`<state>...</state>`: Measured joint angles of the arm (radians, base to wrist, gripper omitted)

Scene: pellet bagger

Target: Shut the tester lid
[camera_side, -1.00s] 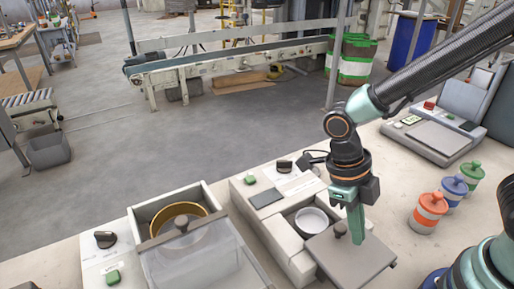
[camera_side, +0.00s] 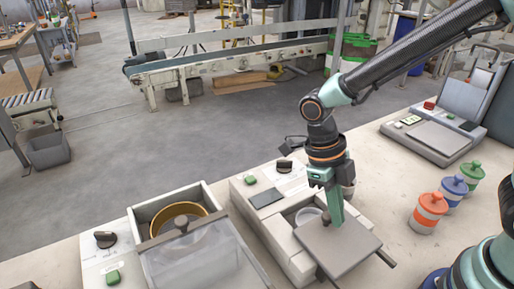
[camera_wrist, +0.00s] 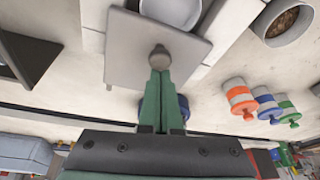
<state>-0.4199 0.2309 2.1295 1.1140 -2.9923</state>
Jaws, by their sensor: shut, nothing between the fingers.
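The tester (camera_side: 265,215) is a pale box with a green button and a dark knob at its back. Its flat grey lid (camera_side: 340,250) lies over the front part of a well holding a white round dish (camera_side: 308,215); the dish still shows partly behind the lid edge. The dish also shows in the wrist view (camera_wrist: 172,10). The lid's small knob (camera_wrist: 159,57) is right at my fingertips in the wrist view. My gripper (camera_side: 335,222) is shut and empty, its tips beside the knob; I cannot tell whether they touch.
A second box (camera_side: 190,262) with a gold-rimmed pan and a clear lid stands at left. Orange, blue and green lidded jars (camera_side: 428,212) stand at right, a grey device (camera_side: 440,137) behind them. A cup of brown pellets (camera_wrist: 287,22) is near the tester. Bench between is clear.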

